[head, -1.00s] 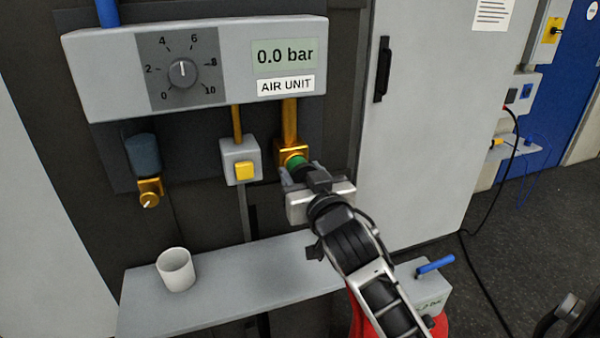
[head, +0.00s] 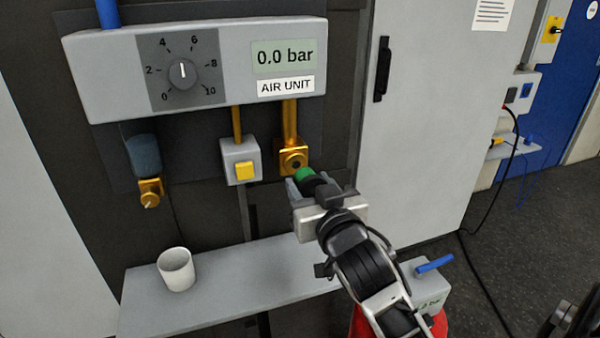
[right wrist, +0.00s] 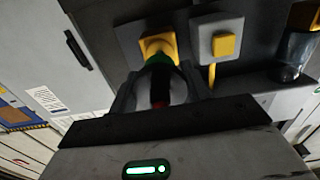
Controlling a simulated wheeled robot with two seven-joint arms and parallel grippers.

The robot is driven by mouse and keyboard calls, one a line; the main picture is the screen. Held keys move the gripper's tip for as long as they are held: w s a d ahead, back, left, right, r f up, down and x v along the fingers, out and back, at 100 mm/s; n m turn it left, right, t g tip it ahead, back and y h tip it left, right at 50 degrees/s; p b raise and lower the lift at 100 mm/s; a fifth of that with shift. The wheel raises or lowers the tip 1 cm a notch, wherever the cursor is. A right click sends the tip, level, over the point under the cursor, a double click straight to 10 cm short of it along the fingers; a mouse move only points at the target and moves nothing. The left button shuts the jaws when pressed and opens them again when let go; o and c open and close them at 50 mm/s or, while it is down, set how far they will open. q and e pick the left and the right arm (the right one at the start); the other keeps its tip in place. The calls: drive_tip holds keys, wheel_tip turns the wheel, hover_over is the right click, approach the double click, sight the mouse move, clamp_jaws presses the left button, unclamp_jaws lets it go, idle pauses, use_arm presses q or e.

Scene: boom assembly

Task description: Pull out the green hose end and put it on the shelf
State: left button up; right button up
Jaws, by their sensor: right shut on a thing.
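The green hose end (head: 304,175) is held in my right gripper (head: 312,187), which is shut on it. The hose end is apart from the brass socket (head: 292,160), whose dark round opening shows just up and left of it. In the right wrist view the green hose end (right wrist: 158,60) sits between the fingers, in front of the yellow socket (right wrist: 157,45). The grey shelf (head: 235,278) is below and to the left of the gripper. My left gripper is not in view.
A white cup (head: 176,269) stands on the shelf's left part; the shelf's middle is clear. A grey box with a yellow button (head: 243,170) is left of the socket. The air unit (head: 120,75) is above, reading 0.0 bar. A grey box with a blue lever (head: 434,264) is at the right.

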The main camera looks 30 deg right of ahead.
drive_tip(key=shift+v, duration=0.85)
